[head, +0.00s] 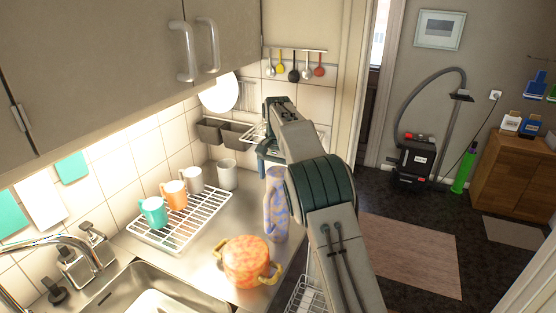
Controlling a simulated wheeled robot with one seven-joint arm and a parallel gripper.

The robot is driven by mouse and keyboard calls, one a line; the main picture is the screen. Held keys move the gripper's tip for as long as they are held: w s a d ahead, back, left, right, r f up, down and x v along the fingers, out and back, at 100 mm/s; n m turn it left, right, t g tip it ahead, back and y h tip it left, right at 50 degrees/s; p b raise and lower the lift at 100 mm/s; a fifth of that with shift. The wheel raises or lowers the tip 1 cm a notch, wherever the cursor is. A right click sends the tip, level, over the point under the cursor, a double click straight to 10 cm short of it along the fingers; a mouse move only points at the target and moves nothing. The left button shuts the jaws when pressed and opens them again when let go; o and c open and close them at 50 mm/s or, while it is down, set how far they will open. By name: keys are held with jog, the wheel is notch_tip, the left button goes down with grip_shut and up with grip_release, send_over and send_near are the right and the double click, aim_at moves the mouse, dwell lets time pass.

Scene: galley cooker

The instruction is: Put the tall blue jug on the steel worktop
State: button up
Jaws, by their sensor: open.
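The tall blue jug (276,212), with a blue and pinkish mottled surface, stands upright at the right end of the steel worktop (205,243), near the front edge. My arm passes close in front of its right side. My gripper (265,164) is open and points down, just above and slightly left of the jug's top. My arm hides part of the gripper, so I cannot tell whether it touches the jug.
An orange pot (246,260) with yellow handles stands left of the jug. A white rack (185,222) holds several mugs, and a pale mug (227,174) stands behind. The sink (150,292) is front left. Wall cabinets (110,70) hang above.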

notch_tip(320, 180, up, 8)
jog(key=shift+r+p, duration=0.15)
jog(key=shift+p, duration=0.35)
jog(key=shift+s+d+r, duration=0.1)
jog(key=shift+d+r, duration=0.1)
jog(key=shift+r, duration=0.05)
jog(key=s+d+r+n+t+y, duration=0.1)
jog(key=s+d+r, duration=0.3)
jog(key=s+d, duration=0.3)
jog(key=s+d+r+t, duration=0.1)
jog(key=s+d+r, duration=0.4)
jog(key=s, duration=0.4)
jog(key=s+d+f+n+t, duration=0.1)
jog(key=s+f, duration=0.2)
jog(key=s, duration=0.5)
jog(key=s+d+f+n, duration=0.1)
jog(key=s+f, duration=0.3)
jog(key=s, duration=0.4)
jog(key=s+d+f+n+t+h, duration=0.1)
jog(key=s+d+f, duration=0.2)
jog(key=s, duration=0.5)
jog(key=shift+s+f+t, duration=0.3)
jog(key=shift+s+f, duration=0.1)
jog(key=shift+f, duration=0.2)
